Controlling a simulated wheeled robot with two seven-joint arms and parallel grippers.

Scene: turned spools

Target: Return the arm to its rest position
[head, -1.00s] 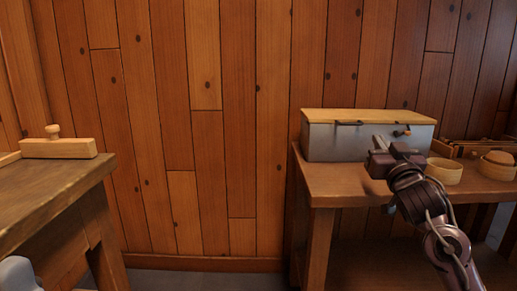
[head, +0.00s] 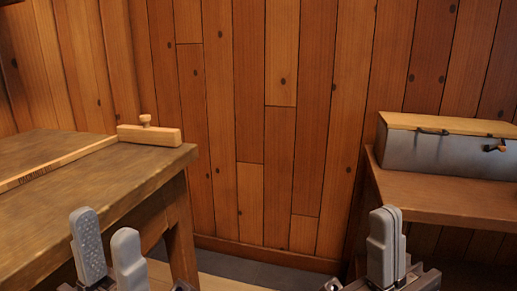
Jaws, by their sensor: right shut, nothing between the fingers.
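My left gripper (head: 108,255) is at the bottom left of the head view, in front of the near edge of the left table. Its two grey fingers stand apart with nothing between them, so it is open. My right gripper (head: 386,247) is at the bottom right, in front of the right table. Its two grey fingers are pressed together with nothing between them. Both grippers point upward in the picture and touch nothing that I can see. The rest of both arms is below the picture.
The left table (head: 80,190) bears a wooden block with a knob (head: 150,134) and a long wooden strip (head: 60,163). The right table (head: 440,195) bears a grey box with a wooden lid (head: 445,152). Between the tables is open floor (head: 265,272) before a plank wall (head: 250,100).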

